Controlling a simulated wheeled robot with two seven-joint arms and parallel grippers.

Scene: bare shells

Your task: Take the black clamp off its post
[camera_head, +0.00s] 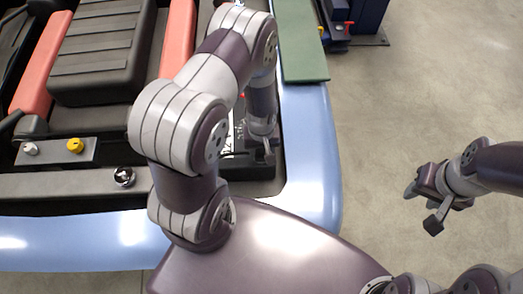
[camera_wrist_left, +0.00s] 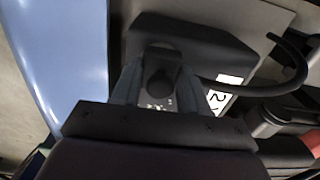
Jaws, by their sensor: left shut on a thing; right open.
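The black clamp (camera_wrist_left: 160,82) is a small dark rounded piece between the fingers of my left gripper (camera_wrist_left: 158,90) in the left wrist view. My left gripper is shut on it. In the head view my left gripper (camera_head: 262,148) points down at the dark box by the inner corner of the blue body, and the clamp is too small to make out there. The post is hidden, so I cannot tell whether the clamp still touches it. My right gripper (camera_head: 422,207) is open and empty over the floor at right.
A black cable (camera_wrist_left: 291,62) curves off to the right of the clamp. A white label (camera_wrist_left: 219,99) with a "2" is beside it. The blue body rim (camera_head: 313,150) borders the bay. A black seat (camera_head: 103,55) and a panel with a yellow knob (camera_head: 75,146) are at left.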

